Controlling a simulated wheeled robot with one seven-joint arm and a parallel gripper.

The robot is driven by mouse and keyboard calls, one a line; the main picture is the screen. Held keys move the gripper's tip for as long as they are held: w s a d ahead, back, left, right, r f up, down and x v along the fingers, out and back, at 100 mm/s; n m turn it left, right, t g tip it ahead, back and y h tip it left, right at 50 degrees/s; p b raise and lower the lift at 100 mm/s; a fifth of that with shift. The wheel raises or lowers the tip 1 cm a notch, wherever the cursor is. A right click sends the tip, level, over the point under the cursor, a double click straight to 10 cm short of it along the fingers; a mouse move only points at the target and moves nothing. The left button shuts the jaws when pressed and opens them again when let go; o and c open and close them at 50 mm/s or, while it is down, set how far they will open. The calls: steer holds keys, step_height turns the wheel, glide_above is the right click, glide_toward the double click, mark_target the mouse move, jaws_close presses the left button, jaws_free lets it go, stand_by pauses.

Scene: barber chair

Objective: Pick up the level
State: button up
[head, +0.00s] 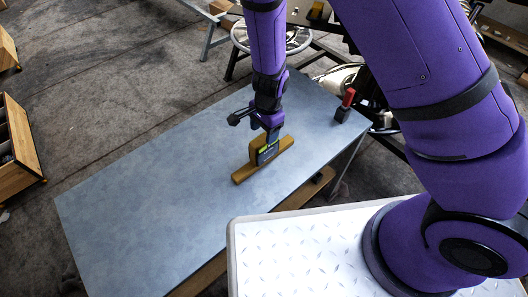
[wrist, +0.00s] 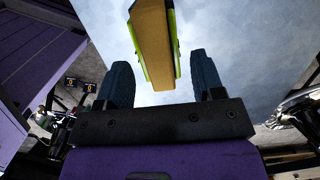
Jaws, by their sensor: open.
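My gripper (head: 270,139) points down over that middle part. In the wrist view the level (wrist: 153,35) shows as a tan strip with lime-green sides. It lies in line with the gap between the two dark fingers of my gripper (wrist: 162,68). The fingers are apart, with visible space on both sides of the strip. The fingers partly hide the level in the head view.
The blue-grey table (head: 140,200) is mostly bare. A red and black item (head: 345,105) stands near its far right corner. A white textured surface (head: 300,255) is at the front right. A wooden drawer unit (head: 22,150) stands on the floor at left.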

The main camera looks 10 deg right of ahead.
mark_target(264, 137)
steer(key=shift+s+a+f, duration=0.1)
steer(key=shift+f, duration=1.25)
steer(key=shift+s+f, duration=0.1)
steer(key=shift+f, duration=1.2)
steer(key=shift+f, duration=0.25)
jaws_close()
